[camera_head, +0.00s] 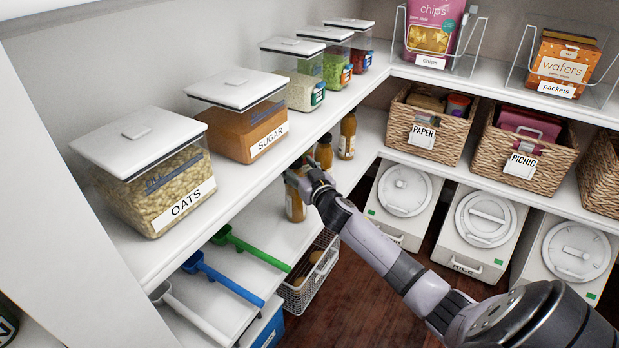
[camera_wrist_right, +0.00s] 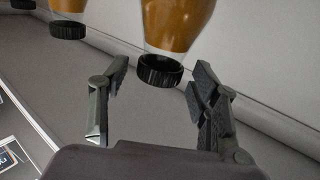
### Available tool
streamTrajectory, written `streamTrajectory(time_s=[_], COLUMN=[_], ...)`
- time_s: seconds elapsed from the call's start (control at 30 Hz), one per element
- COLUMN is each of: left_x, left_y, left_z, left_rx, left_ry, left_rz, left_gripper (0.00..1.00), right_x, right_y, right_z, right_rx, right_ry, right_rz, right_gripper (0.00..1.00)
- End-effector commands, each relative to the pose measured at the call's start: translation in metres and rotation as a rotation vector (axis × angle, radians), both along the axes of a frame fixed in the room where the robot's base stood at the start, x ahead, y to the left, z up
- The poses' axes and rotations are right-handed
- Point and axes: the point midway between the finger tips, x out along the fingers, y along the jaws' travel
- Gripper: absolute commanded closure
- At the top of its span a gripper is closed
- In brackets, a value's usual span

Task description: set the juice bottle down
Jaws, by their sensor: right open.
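The juice bottle (camera_head: 295,207), with orange-brown contents, stands upright on the shelf below the jar shelf in the head view. Its upper part is hidden by my right gripper (camera_head: 300,174) and the shelf edge. In the right wrist view the bottle (camera_wrist_right: 178,25) appears upside down, its black cap towards me. My right gripper (camera_wrist_right: 158,80) is open there, a finger on either side of the cap, with gaps showing. My left gripper is not in view.
Two similar bottles (camera_head: 324,152) (camera_head: 347,136) stand farther back in the same row. The jar shelf, with oats (camera_head: 160,180) and sugar (camera_head: 245,125) containers, overhangs on the left. A wire basket (camera_head: 310,275) sits below. White bins (camera_head: 400,195) stand at right.

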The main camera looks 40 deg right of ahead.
Motion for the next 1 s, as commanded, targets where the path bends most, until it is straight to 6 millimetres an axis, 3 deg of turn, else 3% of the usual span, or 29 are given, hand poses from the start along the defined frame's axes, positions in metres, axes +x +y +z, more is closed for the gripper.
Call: streamTrajectory(time_s=[0.3, 0.67, 0.77, 0.87, 1.0], left_x=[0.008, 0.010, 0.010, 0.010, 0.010], left_y=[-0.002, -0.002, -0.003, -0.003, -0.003], left_z=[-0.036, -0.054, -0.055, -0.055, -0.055], left_rx=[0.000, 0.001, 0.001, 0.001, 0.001], left_ry=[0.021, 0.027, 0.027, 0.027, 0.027], left_rz=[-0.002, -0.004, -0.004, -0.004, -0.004], left_gripper=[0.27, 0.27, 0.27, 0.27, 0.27], right_x=[-0.063, -0.099, -0.117, -0.155, -0.238], right_y=[0.011, 0.019, 0.031, 0.057, 0.114], right_z=[0.004, -0.001, -0.032, -0.087, -0.165], right_rx=[0.001, 0.003, 0.005, 0.003, -0.005], right_ry=[0.002, 0.020, 0.117, 0.322, 0.698], right_rz=[0.001, -0.008, -0.038, -0.070, -0.030], right_gripper=[0.44, 0.44, 0.44, 0.44, 0.44])
